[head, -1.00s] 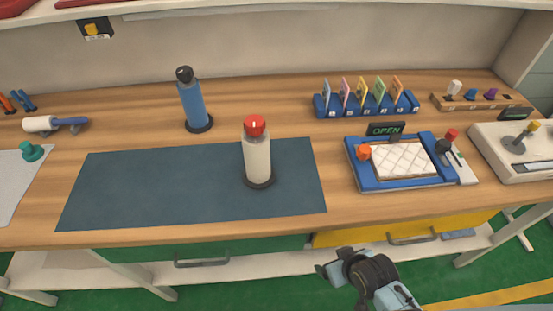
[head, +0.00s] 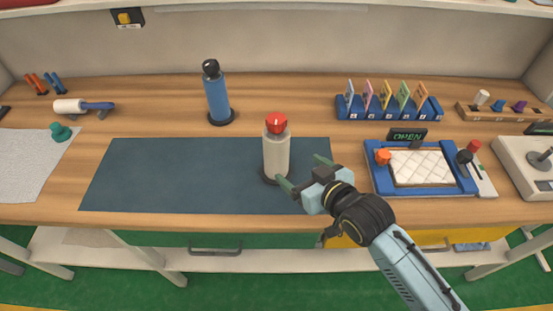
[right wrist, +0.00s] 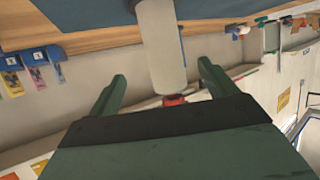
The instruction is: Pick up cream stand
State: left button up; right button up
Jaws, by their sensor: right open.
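The cream stand (head: 276,152) is a cream cylinder with a red top and a dark round base. It stands upright on the dark blue mat (head: 170,175), near the mat's right end. My right gripper (head: 287,187) is open, with its green fingers reaching toward the lower part of the cream stand from the right. In the right wrist view the cream stand (right wrist: 160,45) shows beyond and between the two open fingers (right wrist: 162,90), with its red top partly hidden by the gripper. I cannot tell whether a finger touches it. My left gripper is not in view.
A blue bottle-like stand (head: 216,98) with a black top is behind the mat. A blue tray with a white quilted pad (head: 422,167) is at the right, below an OPEN sign (head: 407,136). A rack of coloured cards (head: 388,108) stands behind it. The mat's left part is clear.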

aim_at(279, 133)
jog(key=x, duration=0.6)
jog(key=shift+w+a+f+b, duration=0.25)
jog(key=shift+b, duration=0.05)
jog(key=shift+s+f+b+x, duration=0.1)
jog(key=shift+f+b+x, duration=0.1)
jog(key=shift+x, duration=1.05)
jog(key=shift+s+f+b+x, duration=0.1)
jog(key=shift+f+b+x, duration=0.05)
jog(key=shift+x, duration=1.05)
jog(key=shift+a, duration=0.1)
jog(key=c, duration=1.7)
jog(key=shift+r, duration=0.15)
jog(key=shift+c, duration=0.3)
notch_tip(279, 133, up, 10)
jog(key=shift+r+p, duration=0.1)
jog(key=shift+p, duration=0.6)
jog(key=shift+f, duration=0.3)
jog(key=shift+f+b, duration=0.3)
jog(key=shift+f, duration=0.05)
